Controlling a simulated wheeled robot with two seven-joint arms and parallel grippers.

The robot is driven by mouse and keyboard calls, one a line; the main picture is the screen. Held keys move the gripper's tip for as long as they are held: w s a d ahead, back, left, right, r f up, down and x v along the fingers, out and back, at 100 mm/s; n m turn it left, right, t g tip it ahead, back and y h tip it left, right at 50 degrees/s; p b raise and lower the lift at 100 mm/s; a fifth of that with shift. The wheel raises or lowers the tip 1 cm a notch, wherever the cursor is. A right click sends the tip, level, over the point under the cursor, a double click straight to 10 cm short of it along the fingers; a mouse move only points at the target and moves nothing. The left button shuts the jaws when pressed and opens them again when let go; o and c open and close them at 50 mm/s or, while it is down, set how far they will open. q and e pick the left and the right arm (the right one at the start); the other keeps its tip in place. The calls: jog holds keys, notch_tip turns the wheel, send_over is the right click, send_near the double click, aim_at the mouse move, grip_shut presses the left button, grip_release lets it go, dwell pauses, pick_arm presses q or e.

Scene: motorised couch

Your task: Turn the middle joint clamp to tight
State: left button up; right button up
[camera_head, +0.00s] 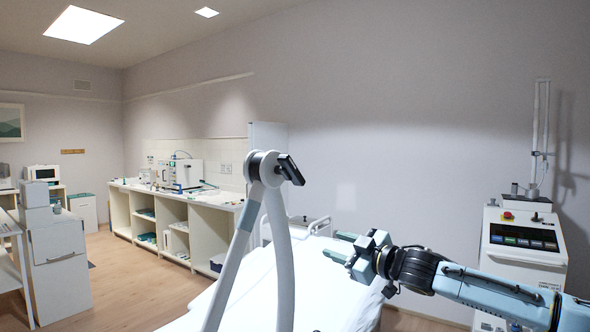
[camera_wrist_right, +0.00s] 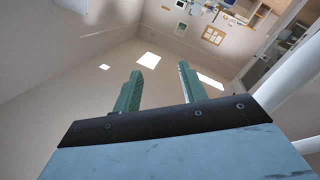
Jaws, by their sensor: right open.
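The middle joint clamp (camera_head: 290,169) is a dark lever on the grey and white joint (camera_head: 263,167) at the top of a bent white arm. The arm's two tubes run down from this joint towards the couch. My right gripper (camera_head: 341,246) is to the right of the joint and lower in the picture, apart from it. Its two green fingers point left and are spread, with nothing between them. In the right wrist view the fingers (camera_wrist_right: 157,90) are also apart and empty, and a white tube passes at the right edge. My left gripper is not in view.
A pale couch (camera_head: 335,290) lies below the arm and my right gripper. A white machine with a screen (camera_head: 523,245) stands at the right by the wall. A long counter with shelves (camera_head: 175,215) is at the back left. Air around the joint looks free.

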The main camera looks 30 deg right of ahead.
jog(key=s+a+r+n+y, duration=0.2)
jog(key=s+a+r, duration=0.15)
jog(key=r, duration=0.45)
jog(key=n+g+y+p, duration=0.1)
jog(key=n+y, duration=0.1)
jog(key=n, duration=0.1)
send_near(299, 174)
jog(key=p+x, duration=0.2)
jog(key=x, duration=0.1)
jog(key=p+x, duration=0.2)
jog(key=shift+w+a+r, duration=0.2)
jog(key=shift+w+r, duration=0.05)
jog(key=shift+w, duration=0.05)
jog(key=p+x, duration=0.2)
jog(key=shift+w+p, duration=0.15)
jog(key=shift+p, duration=0.2)
jog(key=shift+w+a+p, duration=0.2)
jog(key=shift+w+p, duration=0.3)
jog(key=shift+w, duration=0.15)
jog(key=shift+w+a+f+p, duration=0.2)
jog(key=shift+w+a+p, duration=0.15)
jog(key=shift+w, duration=0.3)
grip_shut()
